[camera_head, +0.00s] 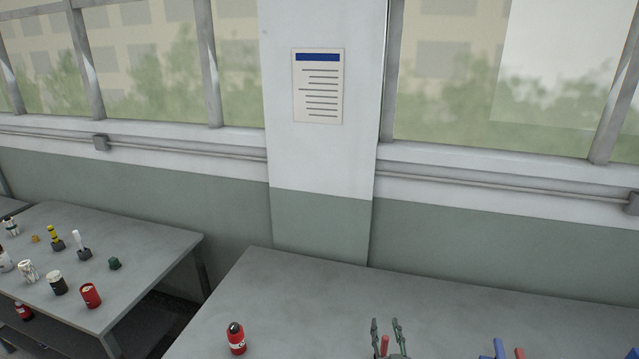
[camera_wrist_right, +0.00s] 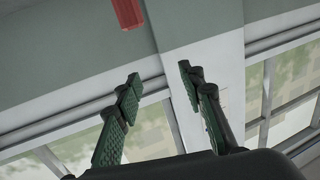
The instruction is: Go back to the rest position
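My right gripper (camera_head: 385,325) shows at the bottom of the head view, over the long grey table (camera_head: 290,300). Its two green fingers are spread apart. In the right wrist view the fingers (camera_wrist_right: 159,73) are open with nothing between them. A red object (camera_wrist_right: 127,12) is at the top edge of that view, apart from the fingertips. A red piece (camera_head: 384,345) shows between the fingers in the head view, apparently behind them. My left gripper is not in view.
A red bottle with a dark cap (camera_head: 236,338) stands on the near table. Blue (camera_head: 499,348) and red (camera_head: 520,353) items are at the bottom right edge. A second table (camera_head: 150,257) at left carries several small items. A wall with a posted sheet (camera_head: 318,100) stands behind.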

